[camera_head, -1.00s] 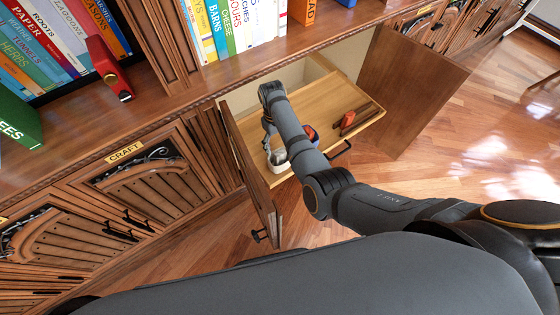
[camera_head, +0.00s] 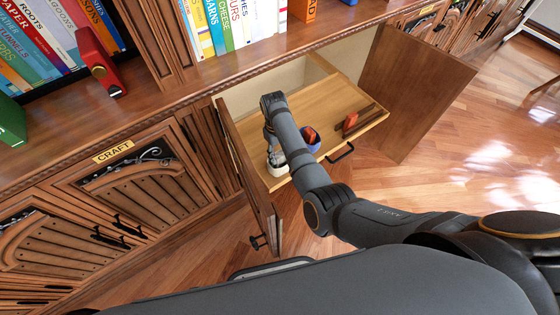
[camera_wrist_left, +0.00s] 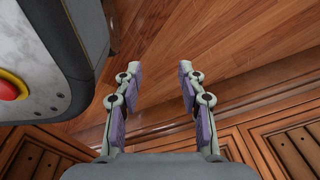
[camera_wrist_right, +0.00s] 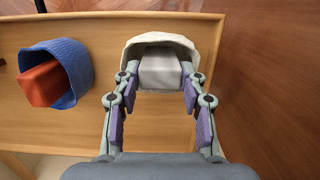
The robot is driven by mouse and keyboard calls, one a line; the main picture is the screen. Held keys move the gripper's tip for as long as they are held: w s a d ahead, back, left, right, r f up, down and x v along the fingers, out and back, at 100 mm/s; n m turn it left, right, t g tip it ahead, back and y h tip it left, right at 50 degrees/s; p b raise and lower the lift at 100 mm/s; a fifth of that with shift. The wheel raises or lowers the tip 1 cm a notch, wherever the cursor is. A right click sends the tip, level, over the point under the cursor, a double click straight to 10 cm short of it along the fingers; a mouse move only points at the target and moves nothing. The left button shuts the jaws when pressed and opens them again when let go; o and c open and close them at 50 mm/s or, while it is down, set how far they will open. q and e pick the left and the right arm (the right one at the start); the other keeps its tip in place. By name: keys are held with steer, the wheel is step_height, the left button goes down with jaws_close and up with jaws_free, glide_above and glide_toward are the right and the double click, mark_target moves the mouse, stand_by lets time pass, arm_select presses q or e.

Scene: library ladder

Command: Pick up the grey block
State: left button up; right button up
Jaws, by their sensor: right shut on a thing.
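The grey block (camera_wrist_right: 160,70) shows in the right wrist view inside a white, soft-looking round container (camera_wrist_right: 160,39) on the wooden drawer tray. My right gripper (camera_wrist_right: 159,76) is shut on the block, one finger on each side, and its fingertips reach into the container. In the head view the white container (camera_head: 276,168) sits at the left front of the tray, partly behind my right gripper (camera_head: 271,146); I cannot make out the block there. My left gripper (camera_wrist_left: 155,75) is open and empty above the wooden floor in the left wrist view.
A blue container (camera_wrist_right: 72,72) with a red-orange block (camera_wrist_right: 41,84) in it stands beside the white one. Another orange thing (camera_head: 350,121) lies farther right on the tray (camera_head: 322,92). Open cabinet doors (camera_head: 412,92) flank the tray on both sides. Bookshelves stand above.

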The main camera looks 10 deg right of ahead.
steer(key=c, duration=0.3)
